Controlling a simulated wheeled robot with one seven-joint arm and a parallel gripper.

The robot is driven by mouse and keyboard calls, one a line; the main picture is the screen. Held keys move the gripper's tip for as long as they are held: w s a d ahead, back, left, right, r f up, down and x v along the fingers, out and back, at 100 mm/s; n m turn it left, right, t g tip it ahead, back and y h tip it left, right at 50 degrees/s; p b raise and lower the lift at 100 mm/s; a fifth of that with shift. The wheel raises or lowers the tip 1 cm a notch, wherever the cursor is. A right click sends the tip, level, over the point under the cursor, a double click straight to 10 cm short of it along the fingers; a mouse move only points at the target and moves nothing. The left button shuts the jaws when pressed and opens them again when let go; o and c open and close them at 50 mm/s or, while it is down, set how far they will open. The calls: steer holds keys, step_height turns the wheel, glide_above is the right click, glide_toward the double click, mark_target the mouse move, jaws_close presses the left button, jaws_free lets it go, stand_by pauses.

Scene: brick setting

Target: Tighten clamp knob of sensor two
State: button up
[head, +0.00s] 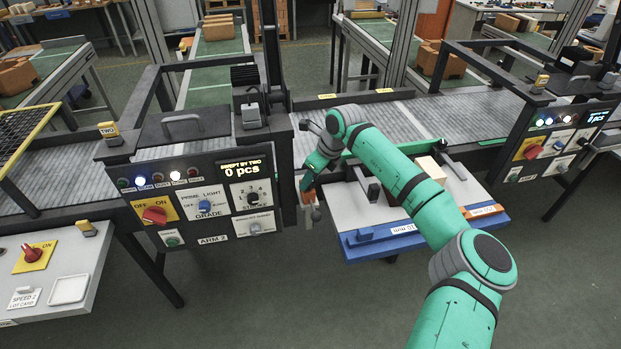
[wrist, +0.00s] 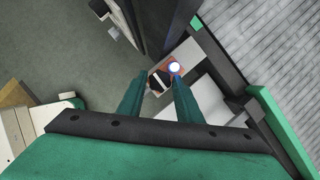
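My gripper (head: 306,182) hangs down in the head view at the right end of the ARM 2 cabinet, beside the conveyor. Just under it is a small orange-brown block (head: 308,197) with a grey part (head: 316,214) at its lower right, apparently the sensor and its clamp knob. No label on it is readable. In the wrist view the two green fingers (wrist: 164,84) stand apart. Beyond their tips is an orange-brown block (wrist: 180,60) with a bright blue-white light and a dark knob-like part (wrist: 157,82). Whether the fingers touch this part cannot be told.
The ARM 2 control panel (head: 205,195) is close on the left; a yellow tag reading TWO (head: 108,130) stands above it. A blue-edged tray table (head: 360,245) is close on the right, under my arm. The conveyor (head: 400,115) runs behind. Floor in front is clear.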

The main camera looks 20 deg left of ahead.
steer(key=c, duration=0.5)
steer(key=shift+m, duration=0.3)
steer(key=m+t, duration=0.1)
steer(key=m, duration=0.1)
steer(key=shift+s+r+m, duration=0.1)
steer(key=shift+m, duration=0.3)
steer(key=m, duration=0.1)
steer(key=m+t+h, duration=0.1)
steer(key=m, duration=0.1)
steer(key=shift+s+a+m+h, duration=0.1)
steer(key=shift+a+m+h, duration=0.05)
steer(key=shift+m+h, duration=0.15)
steer(key=m, duration=0.2)
steer(key=m+t+h, duration=0.1)
steer(key=m, duration=0.1)
steer(key=shift+s+a+m+h, duration=0.1)
steer(key=shift+a+m+h, duration=0.1)
steer(key=shift+m+h, duration=0.1)
steer(key=m+h, duration=0.1)
steer(key=m, duration=0.3)
steer(key=shift+a+m+h, duration=0.1)
steer(key=shift+m+h, duration=0.3)
